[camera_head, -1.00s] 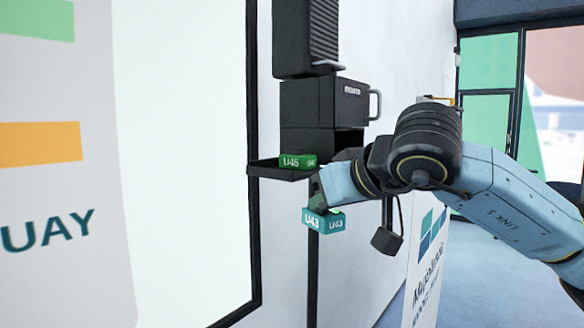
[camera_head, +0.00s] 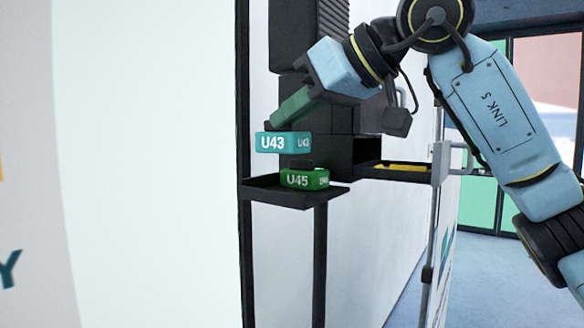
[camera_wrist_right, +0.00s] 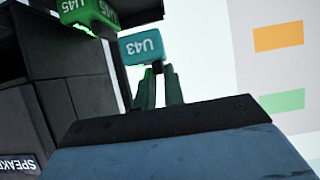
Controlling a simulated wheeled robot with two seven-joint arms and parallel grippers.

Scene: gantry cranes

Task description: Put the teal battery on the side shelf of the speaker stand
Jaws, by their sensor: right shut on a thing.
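The teal battery (camera_head: 283,142), marked U43, hangs in my right gripper (camera_head: 285,118), whose fingers point down and left. It also shows at the fingertips in the right wrist view (camera_wrist_right: 142,47). The battery is above the black side shelf (camera_head: 262,192) of the speaker stand (camera_head: 319,260). A green battery (camera_head: 304,179), marked U45, sits on the shelf's right part, just below and right of the teal one. In the right wrist view the green battery (camera_wrist_right: 90,12) is left of the teal one. My left gripper is in neither view.
Black speaker cabinets (camera_head: 290,45) rise behind and above the shelf, close to my right gripper. An open drawer (camera_head: 400,176) with something yellow in it juts out to the right. The shelf's left part looks bare. A large white panel (camera_head: 150,160) fills the left.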

